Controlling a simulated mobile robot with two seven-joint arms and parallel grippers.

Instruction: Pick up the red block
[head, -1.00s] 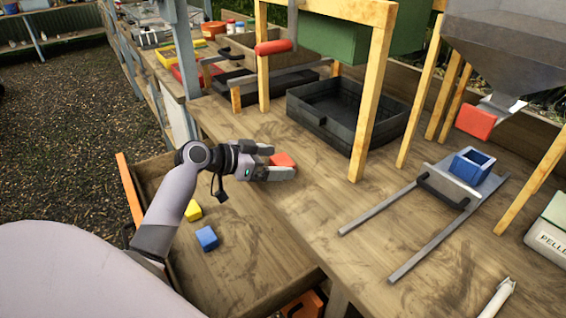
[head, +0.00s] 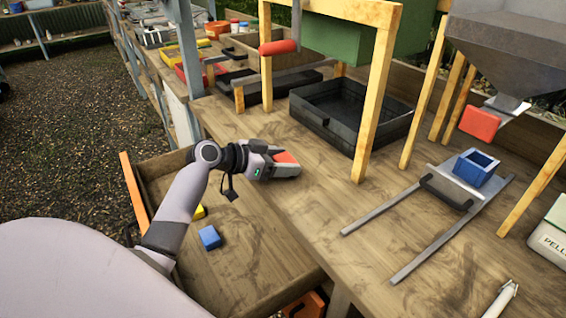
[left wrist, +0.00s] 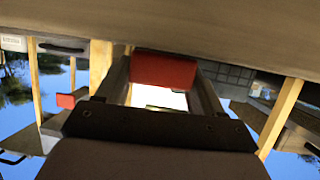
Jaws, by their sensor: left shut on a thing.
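The red block (head: 284,157) is between the fingers of my left gripper (head: 286,166), which is shut on it. In the head view the gripper is over the wooden bench top; the gap below it is hard to judge. In the left wrist view the red block (left wrist: 163,70) spans the space between the two dark fingers. My right gripper is in neither view.
A blue block (head: 209,237) and a partly hidden yellow block (head: 200,212) lie in the open wooden drawer (head: 262,285). A black tray (head: 318,122) stands behind the gripper. A blue hollow block (head: 475,166) sits on a sliding metal plate at right, between wooden posts.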

